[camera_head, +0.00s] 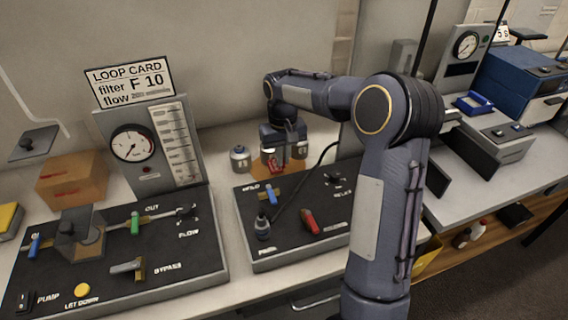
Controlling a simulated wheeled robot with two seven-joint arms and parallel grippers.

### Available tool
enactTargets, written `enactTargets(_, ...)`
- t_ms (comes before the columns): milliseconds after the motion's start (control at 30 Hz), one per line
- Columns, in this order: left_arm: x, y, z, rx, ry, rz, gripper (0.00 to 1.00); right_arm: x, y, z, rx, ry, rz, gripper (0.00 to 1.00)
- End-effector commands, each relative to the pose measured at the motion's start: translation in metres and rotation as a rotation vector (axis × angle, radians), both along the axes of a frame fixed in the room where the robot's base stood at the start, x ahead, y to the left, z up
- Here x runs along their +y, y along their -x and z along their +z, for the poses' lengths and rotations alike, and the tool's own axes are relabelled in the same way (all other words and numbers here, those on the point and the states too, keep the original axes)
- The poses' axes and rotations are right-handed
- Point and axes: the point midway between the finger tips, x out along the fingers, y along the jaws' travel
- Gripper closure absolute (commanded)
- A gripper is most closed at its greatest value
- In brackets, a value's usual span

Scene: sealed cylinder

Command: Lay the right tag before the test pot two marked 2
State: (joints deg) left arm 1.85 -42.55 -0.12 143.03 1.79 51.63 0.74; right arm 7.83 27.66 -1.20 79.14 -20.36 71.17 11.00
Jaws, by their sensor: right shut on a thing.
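My right gripper (283,150) reaches over the back of the bench, behind the middle black panel, with its fingers pointing down. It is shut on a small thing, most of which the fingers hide. A small red piece (275,168) shows just below the fingers; I cannot tell whether it is a tag or what mark it bears. A grey metal pot (240,158) stands upright just left of the gripper, apart from it. Any number on the pot is too small to read. Other pots near the gripper cannot be told apart from it. My left gripper is not in view.
The middle panel (262,252) carries levers and a black hose. The left panel (190,262) has valves, with a gauge board (112,125) and a loop card (130,82) reading "filter F 10" behind. A cardboard box (72,180) stands left. Instruments fill the right bench.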

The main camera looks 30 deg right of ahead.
Motion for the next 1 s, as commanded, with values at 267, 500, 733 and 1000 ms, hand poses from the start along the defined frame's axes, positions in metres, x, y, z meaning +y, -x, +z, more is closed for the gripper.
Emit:
enactTargets(267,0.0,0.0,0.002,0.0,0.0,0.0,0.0,-0.008,-0.006,-0.023,0.004,-0.001,0.001,1.0)
enactTargets(500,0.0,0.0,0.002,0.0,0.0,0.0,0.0,-0.008,-0.007,-0.043,-0.001,0.0,0.001,1.0)
enactTargets(733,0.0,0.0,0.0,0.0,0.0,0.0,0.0,-0.007,-0.007,-0.045,0.0,0.0,0.001,1.0)
enactTargets(1000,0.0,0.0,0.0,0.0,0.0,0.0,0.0,-0.007,-0.007,-0.046,-0.001,0.0,0.001,0.71)
